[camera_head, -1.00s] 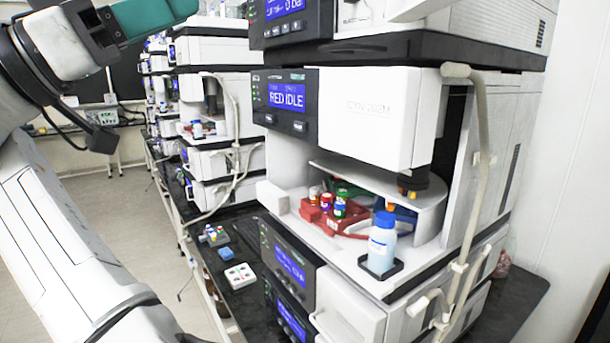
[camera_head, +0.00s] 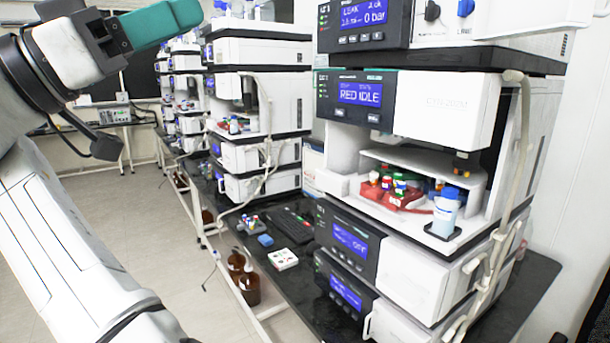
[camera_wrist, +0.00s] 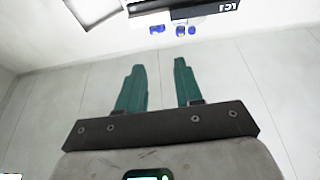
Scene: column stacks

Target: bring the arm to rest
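My gripper (camera_wrist: 160,90) shows in the wrist view with two teal fingers standing apart and nothing between them. In the head view, my gripper (camera_head: 163,24) is at the upper left, seen side-on, raised in the air and pointing right. It is apart from the instrument stacks and touches nothing that I can see. My arm runs along the left edge of the head view.
The near instrument stack (camera_head: 420,100) stands at the right, its open bay holding a red vial rack (camera_head: 395,192) and a blue-capped bottle (camera_head: 446,212). A black bench (camera_head: 275,222) carries small racks; brown bottles (camera_head: 247,282) stand below it. Floor at left is clear.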

